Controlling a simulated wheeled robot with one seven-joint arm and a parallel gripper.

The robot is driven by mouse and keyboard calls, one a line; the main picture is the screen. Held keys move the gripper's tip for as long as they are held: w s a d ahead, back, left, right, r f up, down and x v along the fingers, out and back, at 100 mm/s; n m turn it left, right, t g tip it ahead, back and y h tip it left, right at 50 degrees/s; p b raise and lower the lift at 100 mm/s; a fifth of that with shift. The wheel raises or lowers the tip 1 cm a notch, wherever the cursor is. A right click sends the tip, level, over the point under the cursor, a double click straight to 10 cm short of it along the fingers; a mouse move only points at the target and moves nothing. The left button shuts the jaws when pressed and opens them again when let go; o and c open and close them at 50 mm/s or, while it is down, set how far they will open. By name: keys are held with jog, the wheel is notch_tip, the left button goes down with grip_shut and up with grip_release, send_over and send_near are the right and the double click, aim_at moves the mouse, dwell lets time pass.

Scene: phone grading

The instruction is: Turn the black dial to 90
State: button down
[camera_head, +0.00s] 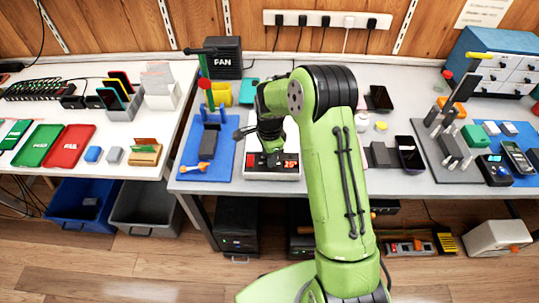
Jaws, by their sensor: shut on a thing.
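A white box with a black front panel (284,174) stands on the bench at the middle of the view, with small red display digits too small to read surely. My gripper (269,157) points down at the panel's left part, under my green arm. It is shut on the black dial, which is mostly hidden by the fingers. The dial's angle and any marks around it cannot be made out.
A blue mat (222,165) with a stand and an orange-handled tool lies close left of the box. A dark phone (409,154) and a grey block lie to the right. A black fan box (222,58) stands behind. Bins sit on the floor at left.

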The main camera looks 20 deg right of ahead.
jog(key=shift+w, duration=0.1)
jog(key=c, duration=0.8)
grip_release()
jog(key=shift+c, duration=0.2)
notch_tip(320, 180, up, 16)
jog(key=p, duration=0.3)
jog(key=shift+f, duration=0.1)
